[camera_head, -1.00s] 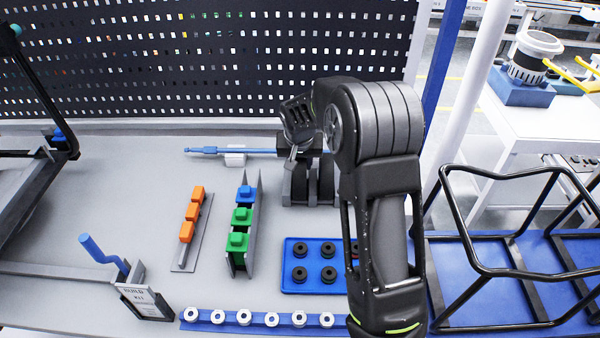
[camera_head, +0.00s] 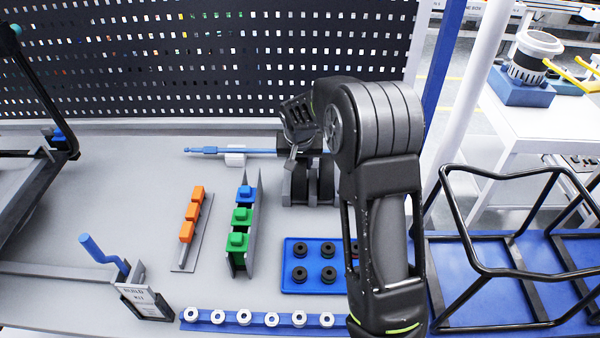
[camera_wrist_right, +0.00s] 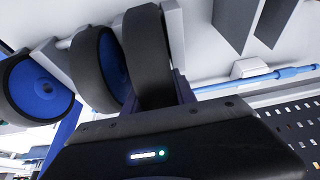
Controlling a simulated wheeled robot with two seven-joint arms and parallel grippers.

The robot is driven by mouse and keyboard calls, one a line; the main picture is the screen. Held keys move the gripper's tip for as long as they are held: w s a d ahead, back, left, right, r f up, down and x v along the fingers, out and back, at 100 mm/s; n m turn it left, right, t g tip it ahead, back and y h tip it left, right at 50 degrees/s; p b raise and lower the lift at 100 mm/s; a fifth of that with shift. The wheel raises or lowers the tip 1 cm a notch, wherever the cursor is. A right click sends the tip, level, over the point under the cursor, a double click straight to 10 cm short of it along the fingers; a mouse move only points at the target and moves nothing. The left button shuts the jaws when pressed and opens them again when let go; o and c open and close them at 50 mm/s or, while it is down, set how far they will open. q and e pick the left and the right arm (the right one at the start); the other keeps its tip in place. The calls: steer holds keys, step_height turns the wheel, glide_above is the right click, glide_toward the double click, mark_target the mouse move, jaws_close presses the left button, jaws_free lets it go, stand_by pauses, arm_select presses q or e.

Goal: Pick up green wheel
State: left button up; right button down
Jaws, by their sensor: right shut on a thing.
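Black-tyred wheels (camera_head: 299,187) stand upright in a rack near the back of the table, under my right gripper (camera_head: 292,153). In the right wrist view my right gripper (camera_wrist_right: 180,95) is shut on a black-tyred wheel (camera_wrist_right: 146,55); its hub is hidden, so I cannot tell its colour. A second black-tyred wheel (camera_wrist_right: 92,70) stands close beside it. A wheel with a blue hub (camera_wrist_right: 35,85) is further left. No green hub shows in either view. My left gripper is not in view.
A blue rod (camera_head: 205,150) lies left of the rack. Orange blocks (camera_head: 192,215), green and blue blocks (camera_head: 240,217), and a blue tray (camera_head: 288,262) of black rings stand in front. A black pegboard (camera_head: 200,60) closes the back.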

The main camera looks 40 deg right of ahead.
steer(key=shift+r, duration=0.2)
step_height(320, 180, up, 9)
steer(key=p, duration=0.6)
steer(key=shift+r+p, duration=0.4)
steer(key=shift+r, duration=0.1)
stand_by(1.0)
